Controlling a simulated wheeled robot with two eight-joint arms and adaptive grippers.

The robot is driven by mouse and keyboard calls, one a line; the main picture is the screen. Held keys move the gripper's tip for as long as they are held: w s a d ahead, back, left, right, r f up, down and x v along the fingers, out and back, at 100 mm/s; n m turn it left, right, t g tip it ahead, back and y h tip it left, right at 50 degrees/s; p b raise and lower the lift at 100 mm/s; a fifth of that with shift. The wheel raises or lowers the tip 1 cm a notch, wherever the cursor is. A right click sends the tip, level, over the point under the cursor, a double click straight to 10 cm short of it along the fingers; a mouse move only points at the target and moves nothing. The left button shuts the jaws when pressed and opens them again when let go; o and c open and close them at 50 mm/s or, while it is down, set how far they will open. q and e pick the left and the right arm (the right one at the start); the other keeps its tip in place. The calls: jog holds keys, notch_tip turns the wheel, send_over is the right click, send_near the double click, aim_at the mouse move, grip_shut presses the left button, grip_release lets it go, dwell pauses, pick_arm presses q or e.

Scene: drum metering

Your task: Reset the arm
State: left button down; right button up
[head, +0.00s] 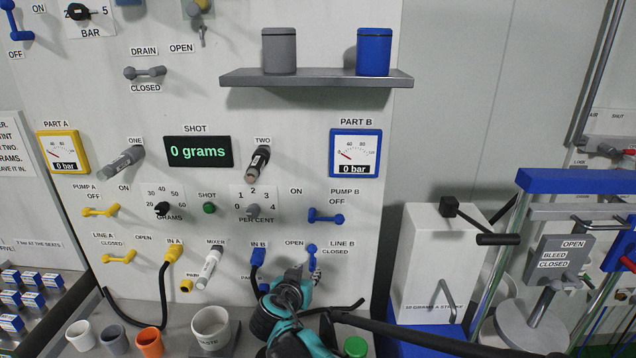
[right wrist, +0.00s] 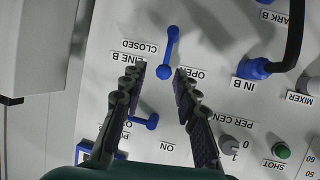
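My right gripper (head: 305,272) is in front of the lower part of the white panel, by the blue LINE B lever (head: 312,254). In the right wrist view the gripper (right wrist: 159,74) is open, its two dark fingers spread apart. The blue LINE B lever (right wrist: 170,48) shows beyond and between the fingertips, standing about upright in that view. I see nothing held between the fingers. The blue PUMP B lever (right wrist: 145,122) also shows between them, farther down. My left gripper is not in view.
The blue IN B plug (head: 258,257) with its black hose is just left of the gripper. Cups, including an orange one (head: 150,342), stand on the bench below. A white box (head: 425,260) and a blue-topped stand (head: 575,181) are to the right. A shelf (head: 315,79) is above.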

jog(key=s+d+g, duration=0.2)
jog(key=s+d, duration=0.3)
jog(key=d, duration=0.3)
jog(key=s+d+g, duration=0.2)
jog(key=s+d, duration=0.4)
jog(key=d, duration=0.2)
jog(key=s+d+f+n+g+y+b, duration=0.1)
jog(key=s+d+f, duration=0.2)
jog(key=s, duration=0.5)
jog(key=s+d+f+n+y, duration=0.1)
jog(key=s+d+f, duration=0.2)
jog(key=s, duration=0.6)
jog(key=shift+s+d+f+g+y+b, duration=0.3)
jog(key=shift+d+f+g+y+b, duration=0.1)
jog(key=shift+f, duration=0.45)
